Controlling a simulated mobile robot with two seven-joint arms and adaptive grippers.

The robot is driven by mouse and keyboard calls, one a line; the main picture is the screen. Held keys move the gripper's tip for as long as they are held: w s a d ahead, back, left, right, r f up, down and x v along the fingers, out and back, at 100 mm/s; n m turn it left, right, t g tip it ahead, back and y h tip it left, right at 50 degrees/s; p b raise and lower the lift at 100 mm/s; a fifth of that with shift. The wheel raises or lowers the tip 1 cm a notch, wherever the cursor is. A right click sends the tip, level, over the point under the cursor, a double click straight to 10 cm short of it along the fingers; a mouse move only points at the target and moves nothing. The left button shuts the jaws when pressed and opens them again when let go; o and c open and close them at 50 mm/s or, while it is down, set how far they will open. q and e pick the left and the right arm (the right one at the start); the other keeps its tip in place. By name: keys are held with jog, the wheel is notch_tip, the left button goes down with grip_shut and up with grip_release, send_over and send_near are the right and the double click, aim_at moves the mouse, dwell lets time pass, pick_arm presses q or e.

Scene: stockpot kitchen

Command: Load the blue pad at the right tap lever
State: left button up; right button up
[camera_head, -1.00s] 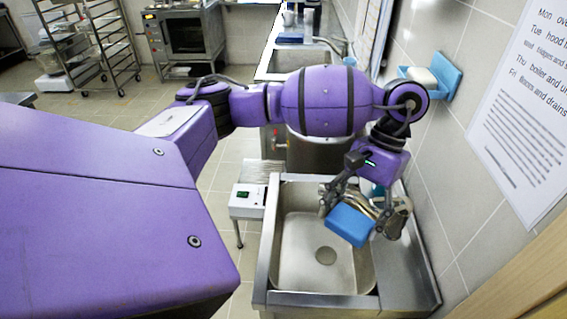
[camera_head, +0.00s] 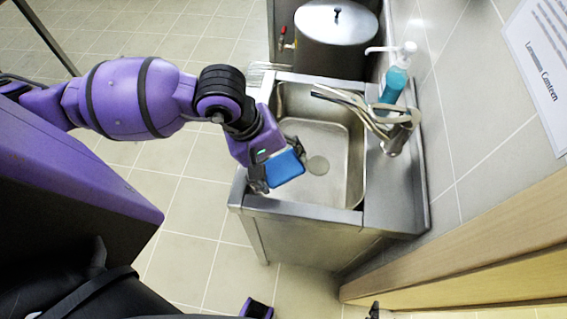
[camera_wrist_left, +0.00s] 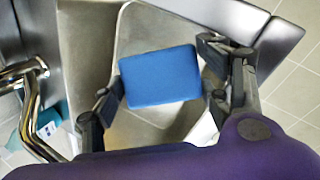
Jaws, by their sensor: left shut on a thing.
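The blue pad (camera_head: 284,168) is held between the fingers of my left gripper (camera_head: 273,169), above the front left part of the sink basin. In the left wrist view the blue pad (camera_wrist_left: 160,77) spans between the fingertips of my left gripper (camera_wrist_left: 162,95). The metal tap (camera_head: 396,136) with its long, thin arms stands at the right side of the sink, apart from the pad. The tap also shows at the left edge of the left wrist view (camera_wrist_left: 32,105). I cannot tell its right lever from its spout. My right gripper is not clearly seen.
The steel sink (camera_head: 350,209) stands against the tiled wall. A teal soap bottle (camera_head: 394,84) with a white pump stands behind the tap. A large lidded pot (camera_head: 330,50) is beyond the sink. A wooden panel (camera_head: 470,235) is at the right. The basin is empty.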

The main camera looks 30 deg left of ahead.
aim_at(284, 152)
pick_arm(q)
jog(key=shift+s+d+f+t, duration=0.1)
jog(key=shift+s+d+t, duration=0.1)
jog(key=shift+t, duration=0.1)
jog(key=shift+n, duration=0.3)
jog(key=shift+w, duration=0.25)
jog(key=w, duration=0.3)
jog(key=shift+w+a+f+b, duration=0.1)
jog(key=shift+w+f+b, duration=0.15)
jog(key=shift+f+b, duration=0.15)
jog(key=w+f+b, duration=0.2)
jog(key=w+b, duration=0.1)
jog(key=w, duration=0.7)
jog(key=shift+a, duration=0.4)
pick_arm(e)
jog(key=f, duration=0.2)
jog(key=s+f, duration=0.1)
jog(key=f, duration=0.1)
jog(key=shift+f, duration=0.2)
pick_arm(q)
jog(key=shift+r, duration=0.1)
